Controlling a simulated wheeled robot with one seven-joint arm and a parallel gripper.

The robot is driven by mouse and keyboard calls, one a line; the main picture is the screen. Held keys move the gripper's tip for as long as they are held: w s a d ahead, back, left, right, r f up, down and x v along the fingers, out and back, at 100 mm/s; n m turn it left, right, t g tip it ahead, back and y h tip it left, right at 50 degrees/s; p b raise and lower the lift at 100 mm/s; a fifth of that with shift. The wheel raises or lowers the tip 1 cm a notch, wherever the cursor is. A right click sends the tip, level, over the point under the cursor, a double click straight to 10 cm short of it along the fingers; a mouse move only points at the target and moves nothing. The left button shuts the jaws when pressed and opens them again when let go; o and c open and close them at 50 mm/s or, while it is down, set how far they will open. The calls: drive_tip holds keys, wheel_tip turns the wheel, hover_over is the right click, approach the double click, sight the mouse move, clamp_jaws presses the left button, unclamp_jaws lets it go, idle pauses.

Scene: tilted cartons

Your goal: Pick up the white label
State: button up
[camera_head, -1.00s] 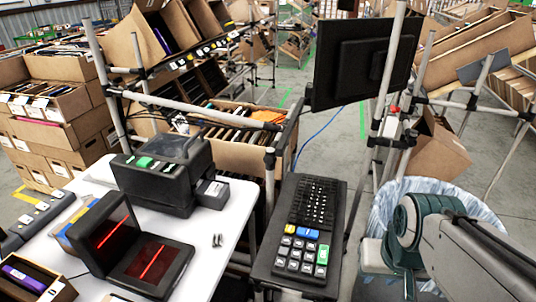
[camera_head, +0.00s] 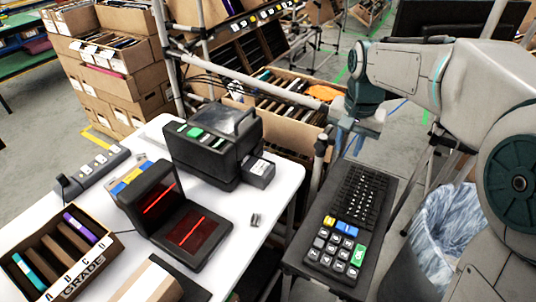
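I cannot tell a single loose white label apart. Small white labels (camera_head: 88,53) show on the fronts of the stacked cartons at the upper left. A pale label-like patch (camera_head: 259,167) is on the small black box beside the black label printer (camera_head: 212,145). The printer stands on the white table. My arm reaches in from the right, and my gripper (camera_head: 346,134) hangs pointing down beyond the keypad, to the right of the printer and apart from it. Its fingers are small and partly blend into the background, so I cannot tell their opening. No label shows in it.
The white table (camera_head: 240,235) holds a scanner (camera_head: 185,228) with red lines and an open box (camera_head: 62,245) at front left. A keyboard stand (camera_head: 345,225), a metal frame (camera_head: 240,77) and a lined bin (camera_head: 440,225) stand close by.

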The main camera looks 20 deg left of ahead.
drive_tip(key=w+a+f+p, duration=0.1)
drive_tip(key=w+a+p, duration=0.15)
drive_tip(key=a, duration=1.05)
drive_tip(key=g, duration=0.1)
hover_over(263, 167)
wheel_tip(263, 167, down, 3)
drive_tip(key=f, duration=0.2)
drive_tip(key=f+p, duration=0.1)
drive_tip(key=f, duration=0.5)
drive_tip(key=shift+d, duration=0.25)
drive_tip(key=shift+a+f+p, duration=0.2)
drive_tip(key=shift+f+p, duration=1)
drive_tip(key=shift+f, duration=1.6)
drive_tip(key=shift+c, duration=0.3)
clamp_jaws()
